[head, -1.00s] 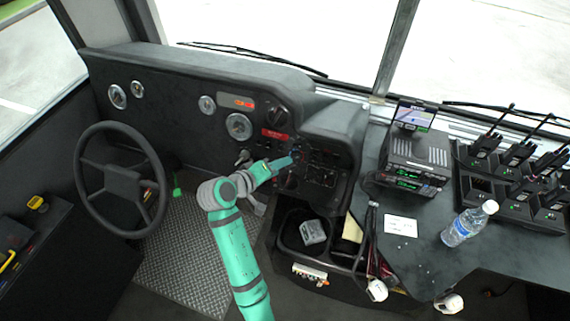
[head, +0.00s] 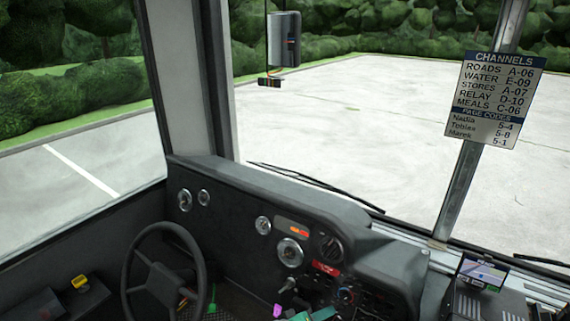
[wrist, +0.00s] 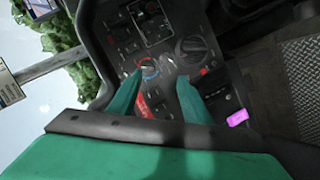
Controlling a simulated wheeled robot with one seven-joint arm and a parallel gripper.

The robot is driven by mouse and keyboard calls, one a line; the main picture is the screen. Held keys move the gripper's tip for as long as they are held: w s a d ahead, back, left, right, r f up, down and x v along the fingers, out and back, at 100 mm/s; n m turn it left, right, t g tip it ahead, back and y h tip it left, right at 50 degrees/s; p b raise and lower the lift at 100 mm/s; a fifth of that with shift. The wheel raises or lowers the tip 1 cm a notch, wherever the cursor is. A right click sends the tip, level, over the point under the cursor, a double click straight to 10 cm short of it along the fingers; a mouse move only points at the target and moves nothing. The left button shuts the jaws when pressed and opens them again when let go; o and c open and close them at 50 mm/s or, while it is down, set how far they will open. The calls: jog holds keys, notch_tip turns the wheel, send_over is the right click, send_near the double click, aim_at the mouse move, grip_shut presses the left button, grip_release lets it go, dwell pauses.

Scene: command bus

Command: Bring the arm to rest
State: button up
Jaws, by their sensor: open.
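My gripper (wrist: 160,77) shows in the wrist view with its two teal fingers apart and nothing between them. The fingers point at the dashboard's switch panel (wrist: 140,40). One fingertip appears near a round knob with a red and blue ring (wrist: 149,68); I cannot tell whether it touches. A larger dark rotary knob (wrist: 191,50) lies beyond the other fingertip. In the head view only a bit of teal from my arm shows at the bottom edge, and the rest of the arm is out of frame.
The steering wheel (head: 165,275) stands left of the panel. A pink tag (wrist: 238,117) is beside the gripper in the wrist view. A radio with a small screen (head: 482,273) sits at right. A channels sign (head: 494,100) hangs on the window post.

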jog(key=s+a+f+n+t+y, duration=0.1)
jog(key=s+a+f+t+y, duration=0.15)
jog(key=s+f, duration=0.5)
jog(key=s+a+f+n+t+y, duration=0.15)
jog(key=s+a+f+y, duration=0.3)
jog(key=s, duration=0.55)
jog(key=s+a+r+m+t, duration=0.1)
jog(key=s+r, duration=0.3)
jog(key=s, duration=0.3)
jog(key=s+a+r+m+t+y, duration=0.1)
jog(key=s+r+m, duration=0.1)
jog(key=s+r, duration=0.2)
jog(key=s+a+r+m+t+y, duration=0.1)
jog(key=s+r, duration=0.3)
jog(key=s, duration=0.6)
jog(key=shift+s+a+m+t, duration=0.2)
jog(key=shift+m+t, duration=0.1)
jog(key=shift+m, duration=0.25)
